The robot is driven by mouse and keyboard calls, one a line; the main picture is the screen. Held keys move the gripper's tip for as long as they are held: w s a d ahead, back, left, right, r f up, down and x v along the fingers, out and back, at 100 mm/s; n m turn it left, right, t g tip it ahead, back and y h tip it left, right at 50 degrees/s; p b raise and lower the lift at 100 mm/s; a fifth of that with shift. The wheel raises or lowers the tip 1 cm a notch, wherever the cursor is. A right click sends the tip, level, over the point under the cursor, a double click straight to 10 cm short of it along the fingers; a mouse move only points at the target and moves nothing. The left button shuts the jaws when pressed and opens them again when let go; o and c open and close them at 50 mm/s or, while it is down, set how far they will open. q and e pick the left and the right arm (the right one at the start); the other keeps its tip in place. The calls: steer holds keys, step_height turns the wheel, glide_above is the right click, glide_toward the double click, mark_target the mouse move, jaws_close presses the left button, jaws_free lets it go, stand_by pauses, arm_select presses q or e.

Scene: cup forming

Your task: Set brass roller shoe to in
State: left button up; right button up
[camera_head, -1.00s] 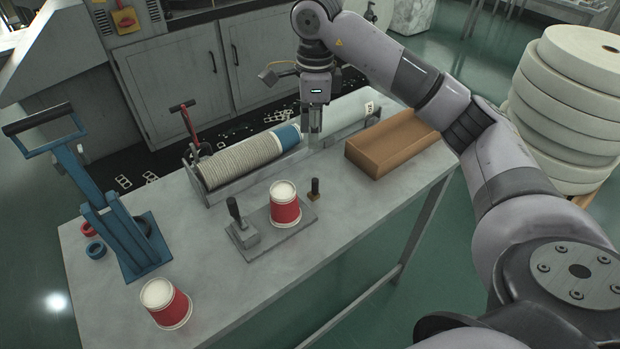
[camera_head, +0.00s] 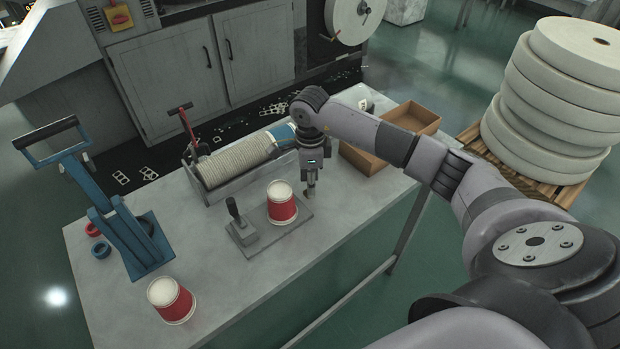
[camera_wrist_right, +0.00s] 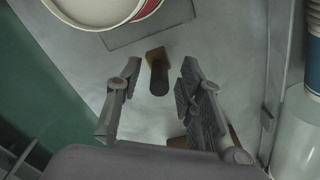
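The brass roller shoe (camera_wrist_right: 155,55) is a small brass block with a black upright knob. It shows in the right wrist view between the fingertips of my right gripper (camera_wrist_right: 160,70), with a gap on each side. In the head view my right gripper (camera_head: 310,190) points down at the right end of the grey fixture plate (camera_head: 270,238) and hides the shoe. A red and white cup (camera_head: 282,206) stands on that plate; its rim also shows in the right wrist view (camera_wrist_right: 100,12). My left gripper is not in view.
A grey block with a black lever (camera_head: 239,226) stands left of the cup. A second red cup (camera_head: 171,301) is at the front. A blue press (camera_head: 125,225) stands left, a rack of stacked cups (camera_head: 235,165) behind, an open brown box (camera_head: 366,162) right. The front right tabletop is clear.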

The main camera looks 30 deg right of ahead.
steer(key=shift+f, duration=0.55)
jaws_close()
stand_by(0.5)
